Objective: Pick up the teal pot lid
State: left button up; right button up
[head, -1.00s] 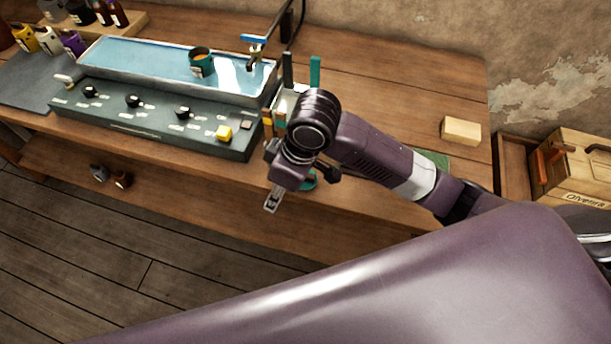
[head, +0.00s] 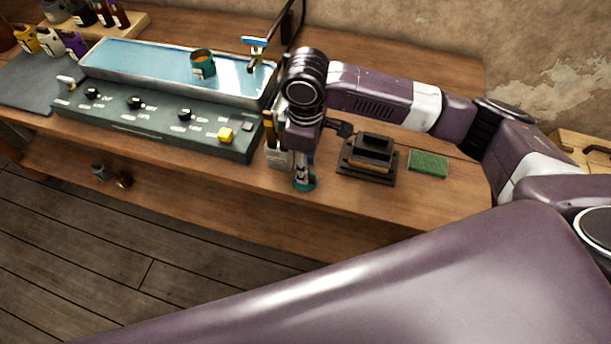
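The teal pot lid (head: 310,184) is a small round teal piece on the wooden bench near its front edge. My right gripper (head: 301,180) points down at it, and its fingertips are over or at the lid and cover part of it. Whether the fingers touch or grip the lid cannot be told. My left gripper is not in view.
A black block-like device (head: 367,160) and a green pad (head: 428,163) lie right of the lid. A holder with tools (head: 277,156) stands close on the left. Further left are a control panel (head: 150,118) and a water tray (head: 130,62) with a teal pot (head: 203,68).

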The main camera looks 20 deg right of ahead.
jog(key=shift+f, duration=1.6)
jog(key=shift+c, duration=0.2)
grip_shut()
jog(key=shift+r, duration=0.15)
